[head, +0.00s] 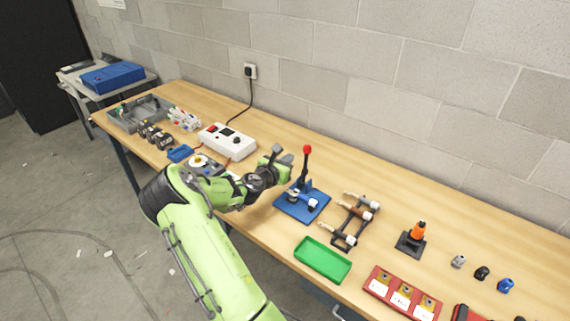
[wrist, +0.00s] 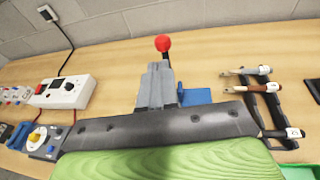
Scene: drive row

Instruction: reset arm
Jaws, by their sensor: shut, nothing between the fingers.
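My green arm reaches up over the front edge of the wooden bench (head: 500,235). My gripper (head: 278,152) is shut and empty, above the bench and just left of the red-knobbed lever in the head view. In the wrist view the grey fingers (wrist: 157,72) are together, with the red knob (wrist: 162,43) just beyond their tips. The lever tool (head: 306,165) stands upright on a blue base (head: 293,210). In the wrist view the fingers and my wrist hide most of it. I cannot tell whether the fingers touch the lever.
Left of my gripper are a white power box (head: 227,141), a dial unit (head: 200,161) and a grey tray (head: 137,113). To the right are a tool rack (head: 347,239), a green tray (head: 322,260), an orange-topped stand (head: 411,242) and a red tray (head: 377,283). A block wall runs behind.

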